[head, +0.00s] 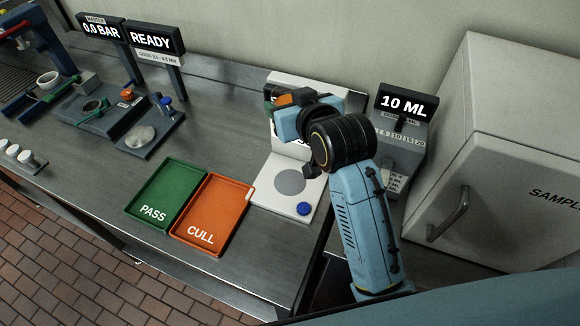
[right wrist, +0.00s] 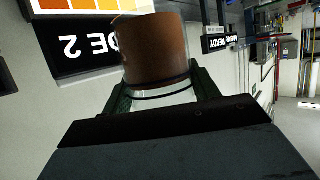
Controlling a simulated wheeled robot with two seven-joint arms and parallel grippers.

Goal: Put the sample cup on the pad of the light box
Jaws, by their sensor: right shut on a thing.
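The sample cup (right wrist: 155,55) holds brown liquid and sits between the fingers of my right gripper in the right wrist view. My right gripper (right wrist: 155,92) is shut on it. In the head view the right gripper (head: 281,100) is at the back of the light box, above and behind its pad, largely hidden by my wrist. The light box (head: 270,196) is white, with a round grey pad (head: 290,182) that is bare and a blue button (head: 304,209). In the right wrist view, a black display (right wrist: 85,48) and a colour chart lie behind the cup. My left gripper is out of view.
A green PASS tray (head: 160,193) and an orange CULL tray (head: 213,211) lie left of the light box. A 10 ML dispenser (head: 405,135) and a large white sample cabinet (head: 490,150) stand to the right. Other devices stand at the far left.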

